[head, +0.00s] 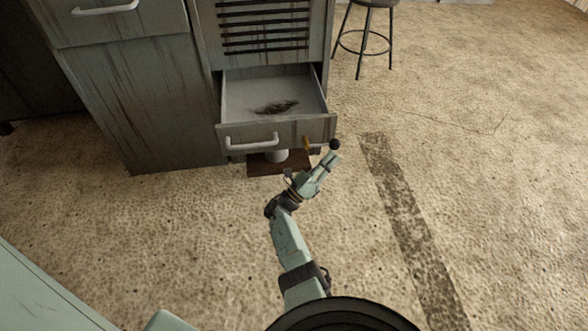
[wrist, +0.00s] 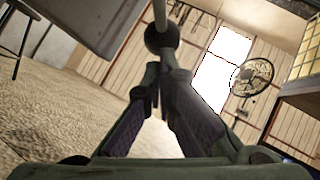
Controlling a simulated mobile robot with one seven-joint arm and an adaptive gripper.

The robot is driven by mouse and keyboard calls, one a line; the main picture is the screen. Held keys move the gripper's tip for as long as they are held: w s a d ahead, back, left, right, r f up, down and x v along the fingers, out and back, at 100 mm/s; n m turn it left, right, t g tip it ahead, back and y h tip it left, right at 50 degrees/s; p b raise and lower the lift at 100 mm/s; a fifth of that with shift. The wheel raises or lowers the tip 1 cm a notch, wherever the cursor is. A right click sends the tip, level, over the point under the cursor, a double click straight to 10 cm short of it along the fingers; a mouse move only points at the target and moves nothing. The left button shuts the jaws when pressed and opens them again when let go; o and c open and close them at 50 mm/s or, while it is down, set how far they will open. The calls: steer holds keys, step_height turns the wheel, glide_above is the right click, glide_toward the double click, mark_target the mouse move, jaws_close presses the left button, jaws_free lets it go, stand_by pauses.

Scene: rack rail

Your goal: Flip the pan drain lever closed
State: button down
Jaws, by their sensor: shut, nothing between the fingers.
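The pan (head: 236,100) is a pale, drawer-like tray pulled out of the grey cabinet, with a dark smear on its floor. The drain lever is a short rod ending in a black ball knob (head: 334,144), by a brass fitting (head: 306,143) on the right of the pan's front. It sticks out to the right in the head view. In the wrist view, the knob (wrist: 161,38) sits just beyond my fingertips, with the rod behind it. My gripper (head: 334,157) is shut and empty, its tips close to the knob. I cannot tell whether they touch.
A white container (head: 277,156) stands under the pan on a brown mat (head: 259,168). A white handle (head: 250,144) is on the pan's left front. A stool (head: 364,42) stands behind to the right. The floor right of the pan is open. The wrist view shows a fan (wrist: 251,77).

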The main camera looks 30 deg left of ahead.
steer(key=shift+w+d+r, duration=0.1)
steer(key=shift+d, duration=0.05)
stand_by(0.5)
steer(key=v, duration=0.7)
steer(key=shift+s, duration=0.2)
